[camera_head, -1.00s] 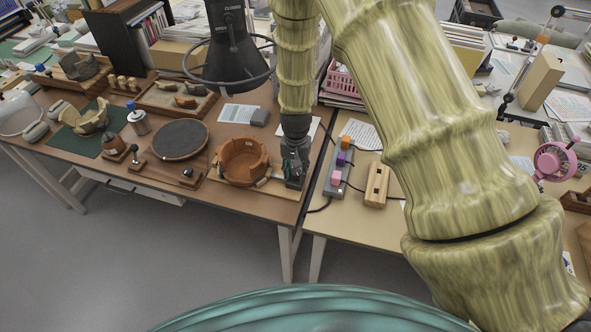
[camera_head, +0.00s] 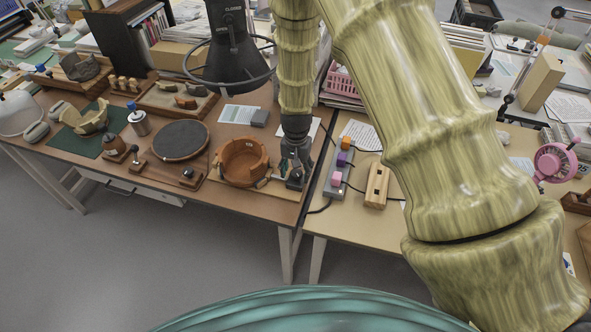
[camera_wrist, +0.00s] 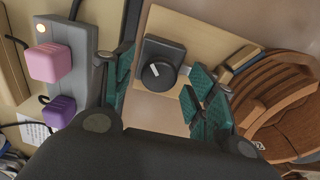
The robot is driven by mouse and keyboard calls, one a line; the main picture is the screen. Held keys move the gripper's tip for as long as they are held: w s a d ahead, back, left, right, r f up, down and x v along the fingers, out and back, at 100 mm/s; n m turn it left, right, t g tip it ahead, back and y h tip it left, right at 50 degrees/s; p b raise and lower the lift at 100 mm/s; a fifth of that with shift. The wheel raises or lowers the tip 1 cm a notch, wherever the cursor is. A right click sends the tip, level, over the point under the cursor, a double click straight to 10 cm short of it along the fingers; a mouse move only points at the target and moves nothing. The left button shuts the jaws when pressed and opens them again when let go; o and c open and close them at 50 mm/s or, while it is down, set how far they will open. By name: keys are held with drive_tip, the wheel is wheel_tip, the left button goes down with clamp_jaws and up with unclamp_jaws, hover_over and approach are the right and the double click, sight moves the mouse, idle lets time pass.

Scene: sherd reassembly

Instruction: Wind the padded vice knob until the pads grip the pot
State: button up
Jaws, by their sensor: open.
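The orange-brown pot (camera_head: 240,163) sits in the vice at the front right of the wooden bench; its ribbed wall shows at the right of the wrist view (camera_wrist: 285,105). The dark vice knob (camera_wrist: 159,74), with a white pointer line, sits on a square dark block on a wooden board. My gripper (camera_wrist: 160,92) is open, with teal-padded fingers to the left and right of the knob and gaps beside it. In the head view my gripper (camera_head: 291,168) hangs just right of the pot. I cannot tell whether the vice pads touch the pot.
A grey box with coloured buttons (camera_head: 337,175) and a slotted wooden block (camera_head: 376,186) stand close on the right. A round dark turntable (camera_head: 181,140) is left of the pot.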

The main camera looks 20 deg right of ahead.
sight(296, 173)
wheel_tip(296, 173, up, 12)
idle(0.7)
idle(0.4)
drive_tip(key=s+d+f+n, duration=0.1)
drive_tip(key=s+f+n, duration=0.1)
drive_tip(key=s+f, duration=0.6)
drive_tip(key=s+d+f+n, duration=0.1)
drive_tip(key=s+f+n, duration=0.1)
drive_tip(key=s+f, duration=0.7)
drive_tip(key=s+d+f+n, duration=0.1)
drive_tip(key=s+f, duration=0.8)
drive_tip(key=s, duration=1.1)
drive_tip(key=shift+n+b, duration=0.3)
drive_tip(key=shift+n, duration=0.4)
